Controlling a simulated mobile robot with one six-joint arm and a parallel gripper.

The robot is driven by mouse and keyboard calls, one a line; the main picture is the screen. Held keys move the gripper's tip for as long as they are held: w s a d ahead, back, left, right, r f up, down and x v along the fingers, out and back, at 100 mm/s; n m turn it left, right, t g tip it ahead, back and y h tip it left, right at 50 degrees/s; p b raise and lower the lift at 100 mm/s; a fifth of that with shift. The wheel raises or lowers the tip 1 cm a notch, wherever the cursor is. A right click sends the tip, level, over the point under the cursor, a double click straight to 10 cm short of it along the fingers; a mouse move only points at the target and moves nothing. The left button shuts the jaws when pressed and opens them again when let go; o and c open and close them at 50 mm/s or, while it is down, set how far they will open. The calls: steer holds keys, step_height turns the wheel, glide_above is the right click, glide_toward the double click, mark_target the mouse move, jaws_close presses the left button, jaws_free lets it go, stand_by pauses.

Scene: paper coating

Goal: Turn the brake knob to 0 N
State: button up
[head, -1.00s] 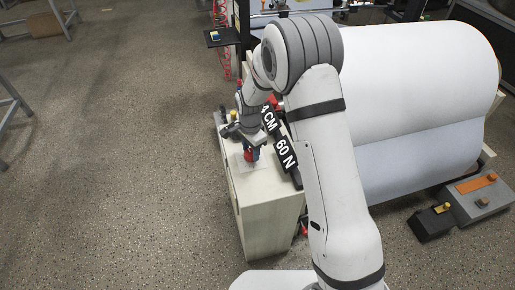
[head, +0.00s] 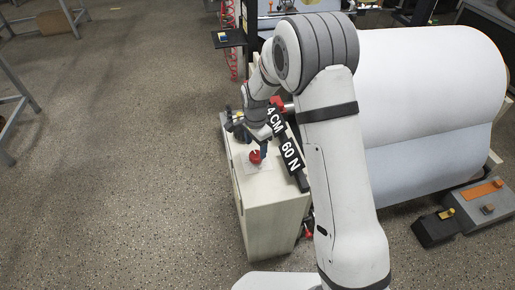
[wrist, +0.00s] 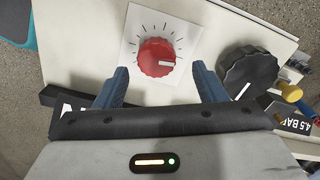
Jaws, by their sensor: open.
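The red brake knob (head: 255,157) stands on top of the pale cabinet, and the black display (head: 291,156) beside it reads 60 N. In the wrist view the red knob (wrist: 155,58) sits on a white dial plate (wrist: 133,30) with black tick marks. Its white pointer points to the right. My gripper (wrist: 158,70) is open, with its blue fingers spread on either side of the knob's near side and not visibly touching it.
A black knob (wrist: 248,72) with a white pointer is right of my right finger. A large white paper roll (head: 430,90) stands right of the cabinet (head: 270,205).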

mark_target(256, 154)
steer(key=shift+r+p, duration=0.3)
steer(key=shift+r, duration=2.1)
steer(key=shift+o, duration=0.2)
steer(key=shift+w+a+f+m+h+b, duration=0.15)
steer(key=shift+a+f+m+b, duration=0.15)
steer(key=shift+m, duration=0.25)
steer(key=shift+s+a+f+m+h+b, duration=0.1)
steer(key=shift+a+f+m+h+b, duration=0.1)
steer(key=shift+m+b, duration=0.3)
steer(key=m, duration=0.1)
steer(key=m+h+b, duration=0.1)
steer(key=a+m+g, duration=0.1)
steer(key=shift+w+f+m+b, duration=0.15)
steer(key=shift+f+m+b, duration=0.1)
steer(key=shift+f+b, duration=0.05)
steer(key=f+m+b, duration=0.1)
steer(key=f+m, duration=0.1)
steer(key=d+f+m+h+b, duration=0.1)
steer(key=f+m, duration=0.1)
steer(key=f+m+h+b, duration=0.1)
steer(key=f+m, duration=0.1)
steer(key=shift+s+d+f+g+h+b, duration=0.25)
steer(key=shift+s+f+g+b, duration=0.05)
steer(key=shift+b, duration=0.1)
